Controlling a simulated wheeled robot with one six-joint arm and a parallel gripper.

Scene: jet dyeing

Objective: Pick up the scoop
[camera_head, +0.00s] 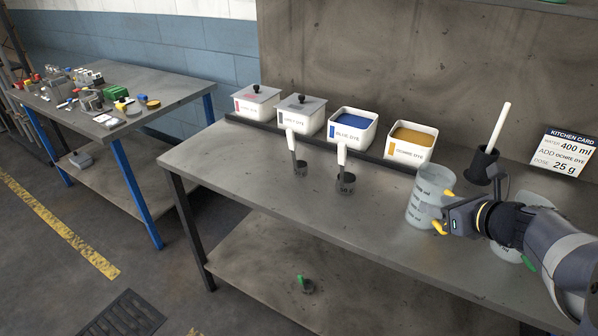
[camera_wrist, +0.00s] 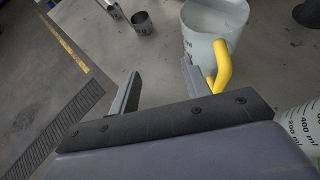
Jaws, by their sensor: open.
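Two scoops with white handles and dark cups stand on the grey workbench (camera_head: 250,165). The left scoop (camera_head: 291,147) and the right scoop (camera_head: 342,160) are in front of the dye tubs. Their dark cups also show at the top of the wrist view, the nearer scoop (camera_wrist: 142,23) and the farther scoop (camera_wrist: 113,10). My gripper (camera_head: 452,218) is open and empty, to the right of both scoops and apart from them. In the wrist view my gripper (camera_wrist: 157,90) has its right finger close beside a jug's yellow handle (camera_wrist: 222,66); contact cannot be told.
The translucent jug (camera_head: 424,195) stands between my gripper and the scoops. A second measuring vessel (camera_wrist: 303,128) is at right. Behind are lidded tubs, blue dye (camera_head: 352,129), ochre dye (camera_head: 411,145), a dark holder (camera_head: 482,166) and a card (camera_head: 563,153). The bench front is clear.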

